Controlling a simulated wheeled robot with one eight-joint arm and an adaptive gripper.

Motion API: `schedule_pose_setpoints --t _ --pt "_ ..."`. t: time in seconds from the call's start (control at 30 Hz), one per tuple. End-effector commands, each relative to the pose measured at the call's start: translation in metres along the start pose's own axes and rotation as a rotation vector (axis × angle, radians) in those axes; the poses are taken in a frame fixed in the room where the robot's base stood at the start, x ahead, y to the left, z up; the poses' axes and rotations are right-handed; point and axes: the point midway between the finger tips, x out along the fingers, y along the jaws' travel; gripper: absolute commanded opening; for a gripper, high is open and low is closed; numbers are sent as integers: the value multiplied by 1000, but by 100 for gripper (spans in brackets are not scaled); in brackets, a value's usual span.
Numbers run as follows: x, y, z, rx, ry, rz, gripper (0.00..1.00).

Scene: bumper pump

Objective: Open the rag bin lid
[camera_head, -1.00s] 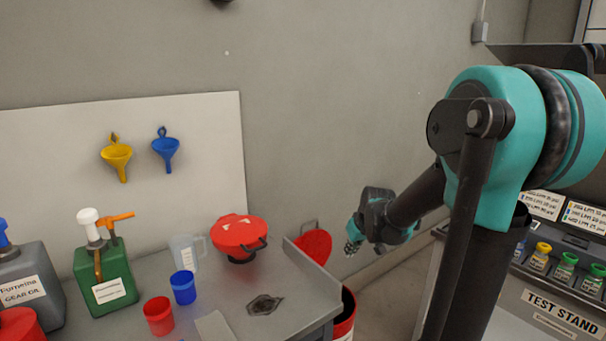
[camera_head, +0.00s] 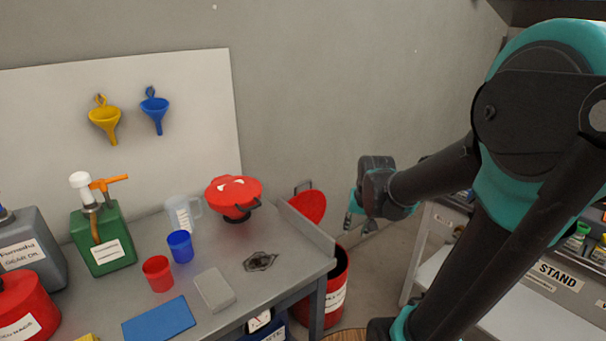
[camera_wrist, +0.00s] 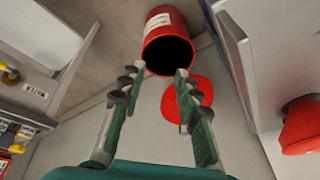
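The red rag bin (camera_head: 338,290) stands on the floor past the right end of the workbench, and the bench partly hides it. Its round red lid (camera_head: 308,207) is raised, tilted up near the wall behind the bin. The wrist view shows the bin (camera_wrist: 166,25) with its dark mouth uncovered and the lid (camera_wrist: 205,95) as a red disc beside the mouth. My gripper (camera_head: 357,222) is to the right of the lid and above the bin, apart from both. In the wrist view my gripper (camera_wrist: 158,80) has its two fingers spread with nothing between them.
A test stand (camera_head: 550,285) stands at the right.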

Motion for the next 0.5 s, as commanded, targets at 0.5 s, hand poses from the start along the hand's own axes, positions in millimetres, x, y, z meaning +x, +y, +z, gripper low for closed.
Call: schedule_pose_setpoints --t 0.5 --pt "12 -103 -239 406 -85 -37 32"
